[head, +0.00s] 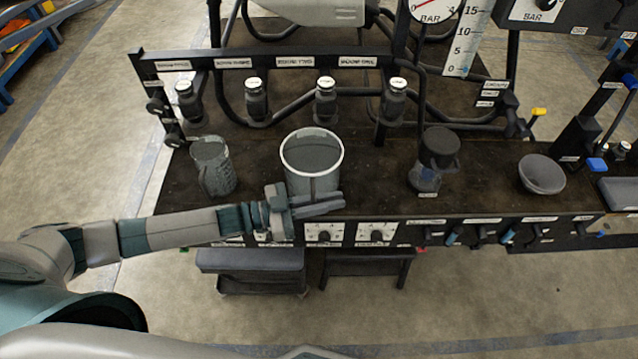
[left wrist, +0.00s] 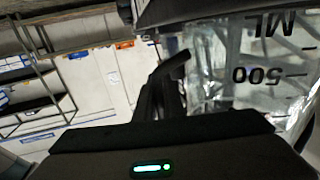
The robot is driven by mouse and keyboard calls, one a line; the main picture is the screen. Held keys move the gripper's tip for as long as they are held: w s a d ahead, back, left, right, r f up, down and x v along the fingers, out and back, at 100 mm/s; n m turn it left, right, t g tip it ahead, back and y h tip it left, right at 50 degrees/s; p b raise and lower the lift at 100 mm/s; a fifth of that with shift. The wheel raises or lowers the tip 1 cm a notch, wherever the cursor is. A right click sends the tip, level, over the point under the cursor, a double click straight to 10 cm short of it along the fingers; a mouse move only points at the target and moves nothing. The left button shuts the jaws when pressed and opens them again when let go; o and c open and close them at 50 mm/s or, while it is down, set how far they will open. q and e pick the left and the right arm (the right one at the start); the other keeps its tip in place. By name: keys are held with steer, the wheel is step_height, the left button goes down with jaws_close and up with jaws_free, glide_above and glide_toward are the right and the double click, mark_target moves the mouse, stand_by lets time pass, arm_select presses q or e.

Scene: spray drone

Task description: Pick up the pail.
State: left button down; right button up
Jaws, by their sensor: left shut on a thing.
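The pail (head: 312,150) is a round grey tub with a pale rim and a clear lower front, near the front edge of the dark bench. My left gripper (head: 322,203) is at the near side of the pail, low on it, and is shut on it. The fingers cover part of its lower front, so whether its base touches the bench cannot be told. In the left wrist view, a clear wall with upside-down "500" and "ML" marks (left wrist: 258,75) fills the right side, beside my dark gripper finger (left wrist: 165,85). My right gripper is out of view.
A clear measuring jug (head: 213,168) stands left of the pail. A dark-topped jar (head: 432,165) and a grey bowl (head: 542,174) stand to the right. Pipes and several labelled valves (head: 326,100) stand behind. Dials (head: 324,233) line the bench front.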

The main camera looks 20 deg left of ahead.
arm_select(q)
steer(key=shift+r, duration=0.2)
